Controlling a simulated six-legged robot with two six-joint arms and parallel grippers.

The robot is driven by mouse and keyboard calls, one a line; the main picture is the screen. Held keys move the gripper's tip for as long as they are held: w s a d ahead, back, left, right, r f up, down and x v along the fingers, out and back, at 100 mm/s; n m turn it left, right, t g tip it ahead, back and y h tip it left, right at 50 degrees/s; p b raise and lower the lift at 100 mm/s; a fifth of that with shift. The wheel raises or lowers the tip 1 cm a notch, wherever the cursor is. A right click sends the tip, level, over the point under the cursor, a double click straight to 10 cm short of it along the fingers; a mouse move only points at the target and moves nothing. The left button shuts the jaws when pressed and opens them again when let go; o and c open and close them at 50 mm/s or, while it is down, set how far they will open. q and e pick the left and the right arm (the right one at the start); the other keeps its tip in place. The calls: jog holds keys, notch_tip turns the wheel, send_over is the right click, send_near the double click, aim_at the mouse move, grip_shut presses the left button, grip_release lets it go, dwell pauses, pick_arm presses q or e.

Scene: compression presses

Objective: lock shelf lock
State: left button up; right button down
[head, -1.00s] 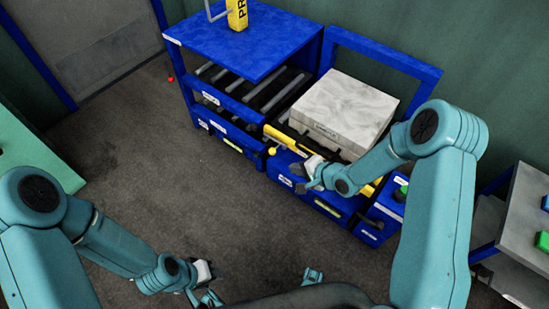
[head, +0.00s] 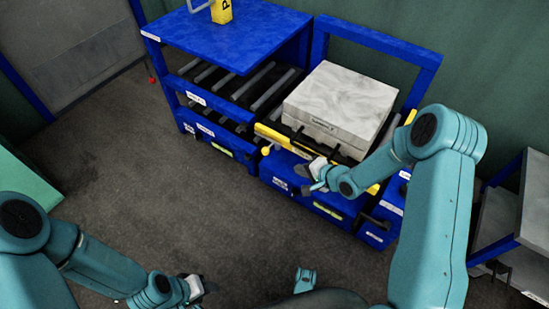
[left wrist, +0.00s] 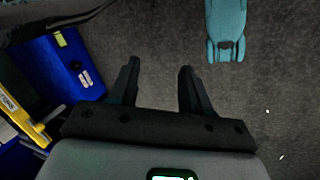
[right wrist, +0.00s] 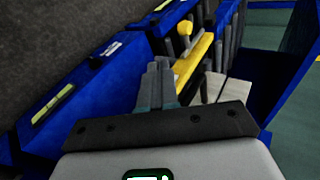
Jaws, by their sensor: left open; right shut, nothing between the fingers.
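The lock on the blue press shelf shows as a yellow ball knob (head: 266,151) at the left end of a yellow bar (head: 272,133). In the right wrist view the yellow knob (right wrist: 185,28) stands up beyond my fingertips. My right gripper (head: 303,180) is shut and empty, in front of the shelf and to the right of the knob, apart from it. Its closed fingers also show in the right wrist view (right wrist: 158,72). The right part of the bar is partly hidden by my right arm. My left gripper (left wrist: 158,80) is open and empty, low over the floor.
A grey-white block (head: 340,105) rests on the shelf behind the bar. A blue roller rack (head: 230,30) stands to its left, with a yellow post (head: 221,11) on top. A grey table (head: 515,215) stands at the right. The floor (head: 150,190) at left is clear.

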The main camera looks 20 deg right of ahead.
pick_arm(q)
jog(key=shift+w+a+f+b, duration=0.15)
jog(key=shift+f+b, duration=0.7)
jog(key=shift+b, duration=0.1)
jog(key=shift+w+a+f+b, duration=0.15)
jog(key=shift+a+f+b, duration=0.05)
jog(key=shift+f+b, duration=0.7)
jog(key=shift+w+a+f+b, duration=0.15)
jog(key=shift+f+b, duration=0.65)
jog(key=shift+b, duration=0.15)
pick_arm(e)
send_near(265, 152)
jog(key=w+a+f, duration=0.1)
jog(key=w+f, duration=0.3)
jog(key=f, duration=0.2)
jog(key=w+a, duration=0.1)
jog(key=w+a+p, duration=0.1)
jog(key=w, duration=0.1)
jog(key=shift+w+a, duration=0.1)
jog(key=shift+a, duration=0.2)
pick_arm(q)
jog(key=shift+w+a+r+p, duration=0.3)
jog(key=shift+w+a+r, duration=0.4)
jog(key=shift+w+r, duration=0.15)
pick_arm(e)
jog(key=shift+w+a+r, duration=0.15)
jog(key=shift+w+a, duration=0.2)
jog(key=shift+w, duration=0.05)
pick_arm(q)
jog(key=shift+f, duration=0.1)
